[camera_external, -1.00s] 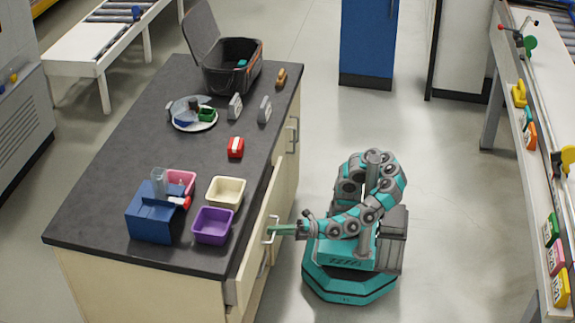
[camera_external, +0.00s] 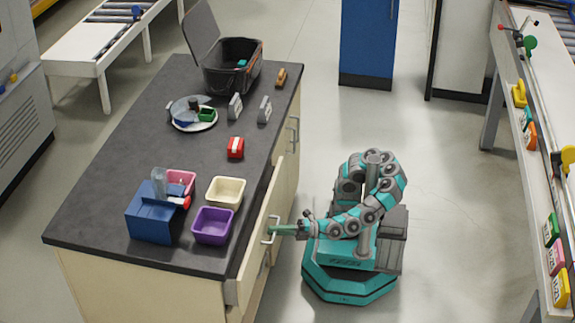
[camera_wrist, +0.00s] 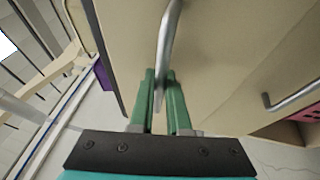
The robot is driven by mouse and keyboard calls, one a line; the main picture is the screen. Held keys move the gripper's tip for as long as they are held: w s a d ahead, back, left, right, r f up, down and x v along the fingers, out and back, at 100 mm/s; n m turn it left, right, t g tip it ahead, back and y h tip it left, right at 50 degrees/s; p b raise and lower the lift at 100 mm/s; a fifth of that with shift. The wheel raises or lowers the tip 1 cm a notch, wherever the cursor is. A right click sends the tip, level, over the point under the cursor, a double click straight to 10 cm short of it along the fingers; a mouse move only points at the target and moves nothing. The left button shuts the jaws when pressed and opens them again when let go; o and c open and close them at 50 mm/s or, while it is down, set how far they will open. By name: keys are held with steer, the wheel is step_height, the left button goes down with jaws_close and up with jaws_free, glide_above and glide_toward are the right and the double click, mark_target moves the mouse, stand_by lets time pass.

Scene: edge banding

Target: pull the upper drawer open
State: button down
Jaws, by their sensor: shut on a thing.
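The upper drawer (camera_external: 258,243) is in the near right side of the dark-topped counter. Its pale front stands a little out from the counter's edge, so it is slightly open. Its metal bar handle (camera_wrist: 168,45) runs between my green fingers in the wrist view. My gripper (camera_wrist: 161,80) is shut on this handle; it also shows in the external view (camera_external: 275,229), reaching in from the right. The inside of the drawer is mostly hidden.
Another handle (camera_wrist: 292,95) shows on the front to the right in the wrist view. A purple bin (camera_external: 212,226), a cream bin (camera_external: 225,191) and a blue box (camera_external: 151,222) stand on the countertop (camera_external: 100,205). The floor (camera_external: 440,210) right of my base is clear.

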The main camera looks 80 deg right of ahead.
steer(key=s+b, duration=0.4)
steer(key=s, duration=2.5)
steer(key=shift+s, duration=0.4)
steer(key=shift+f, duration=0.1)
steer(key=c, duration=0.9)
jaws_free()
steer(key=shift+s, duration=0.1)
steer(key=shift+p+v, duration=0.35)
steer(key=shift+v, duration=3.4)
